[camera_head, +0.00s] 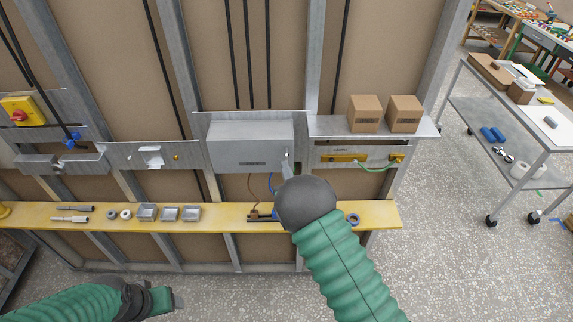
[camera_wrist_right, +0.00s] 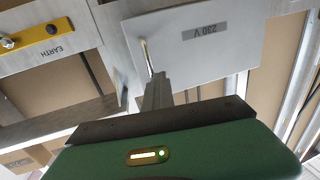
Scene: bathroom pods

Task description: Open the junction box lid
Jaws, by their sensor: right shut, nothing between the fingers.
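The grey junction box (camera_head: 250,128) is fixed on the wall frame, with its lid (camera_head: 235,150) over the front. I see no clear gap around the lid. The lid, with its 230 V label, also shows upside down in the right wrist view (camera_wrist_right: 225,55). A thin metal handle (camera_wrist_right: 147,58) stands along one edge of the lid. My right gripper (camera_head: 286,160) is shut and empty at the box's lower right corner; its fingertips (camera_wrist_right: 157,78) are close to the handle, but I cannot tell whether they touch. My left gripper (camera_head: 175,300) is low at the left, away from the box.
A shelf with two cardboard boxes (camera_head: 365,113) is right of the junction box, above an earth bar (camera_head: 345,158). A yellow ledge (camera_head: 225,222) with several small fittings runs below. A steel trolley (camera_head: 500,130) stands at the right on open floor.

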